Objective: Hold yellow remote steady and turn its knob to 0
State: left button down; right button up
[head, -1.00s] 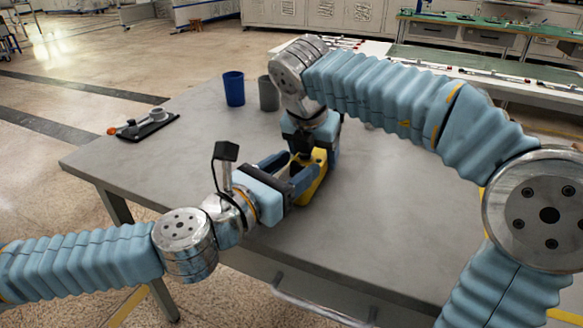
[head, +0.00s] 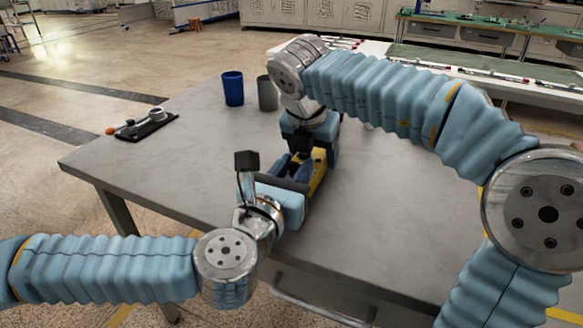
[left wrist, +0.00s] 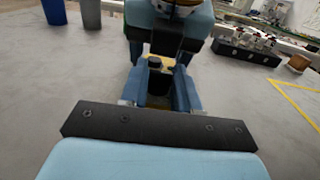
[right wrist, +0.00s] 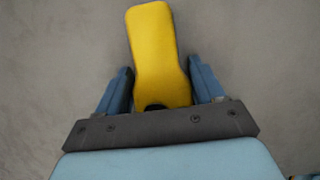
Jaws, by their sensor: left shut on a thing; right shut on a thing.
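The yellow remote (head: 320,178) lies on the grey table, partly hidden by my grippers. The right wrist view shows its long yellow body (right wrist: 153,50) from above. My right gripper (right wrist: 161,85) points down, its fingers shut on either side of the body's wider part. A dark part that looks like the knob (right wrist: 153,107) shows at the palm's edge. My left gripper (head: 290,172) reaches in level from the front. In the left wrist view its fingers (left wrist: 160,88) are shut around the dark knob (left wrist: 155,63). The knob's dial marks cannot be read.
A blue cup (head: 232,89) and a grey cup (head: 267,94) stand at the back of the table. The table (head: 400,230) is clear at front right.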

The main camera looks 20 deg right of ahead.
pick_arm(q)
jog(key=shift+s+n+t+y, duration=0.1)
jog(key=shift+n+t+y, duration=0.5)
jog(key=shift+t+y, duration=0.2)
jog(key=c, duration=0.8)
grip_release()
jog(key=v, duration=1.2)
